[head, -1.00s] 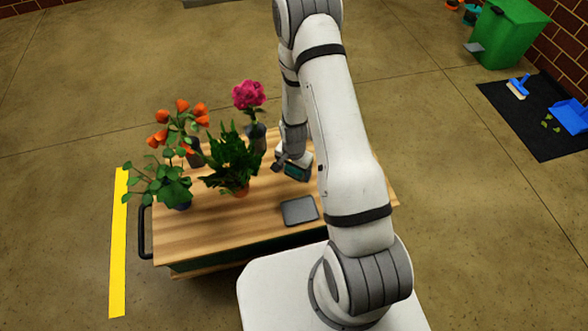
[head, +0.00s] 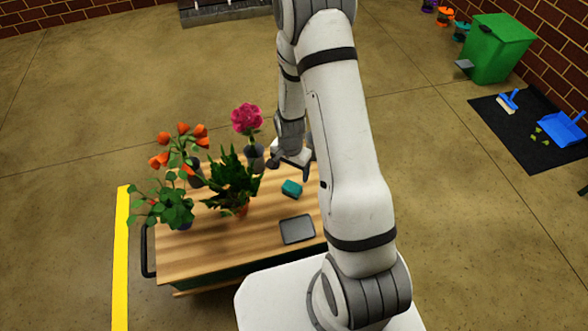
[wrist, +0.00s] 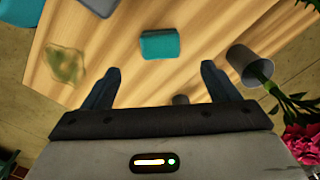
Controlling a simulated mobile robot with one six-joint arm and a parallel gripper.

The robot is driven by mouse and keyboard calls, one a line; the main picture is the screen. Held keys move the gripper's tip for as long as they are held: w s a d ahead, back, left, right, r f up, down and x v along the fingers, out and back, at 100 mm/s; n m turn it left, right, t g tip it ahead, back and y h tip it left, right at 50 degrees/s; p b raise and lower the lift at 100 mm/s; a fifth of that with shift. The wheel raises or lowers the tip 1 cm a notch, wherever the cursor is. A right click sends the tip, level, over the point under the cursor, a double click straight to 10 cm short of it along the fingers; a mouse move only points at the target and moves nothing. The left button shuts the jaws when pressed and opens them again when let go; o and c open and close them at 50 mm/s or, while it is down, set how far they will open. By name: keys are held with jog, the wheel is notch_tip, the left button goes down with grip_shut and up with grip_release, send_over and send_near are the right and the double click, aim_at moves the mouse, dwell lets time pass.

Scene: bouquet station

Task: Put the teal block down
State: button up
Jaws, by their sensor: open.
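The teal block (head: 291,188) rests on the wooden top of the cart (head: 195,250), between the fern and my arm. It also shows in the wrist view (wrist: 159,44), lying on the wood beyond my fingertips. My gripper (head: 290,172) is above the cart top, just behind the block in the head view, and apart from it. In the wrist view its two fingers (wrist: 161,72) are spread wide with nothing between them.
A grey tray (head: 297,229) lies nearer me on the cart. A potted fern (head: 232,182), orange flowers (head: 180,145) and a pink flower (head: 246,118) in a grey pot stand to the left and behind. A greenish translucent thing (wrist: 66,64) lies left in the wrist view.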

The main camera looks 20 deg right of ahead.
jog(key=s+r+n, duration=0.2)
jog(key=s+r, duration=0.1)
jog(key=r, duration=0.7)
jog(key=s+r+n, duration=0.2)
jog(key=r+n, duration=0.1)
jog(key=r, duration=0.6)
jog(key=s+r+n+t, duration=0.1)
jog(key=s+r+n, duration=0.3)
jog(key=s+r, duration=0.7)
jog(key=shift+s+d, duration=0.15)
jog(key=shift+s, duration=0.4)
jog(key=shift+f, duration=0.1)
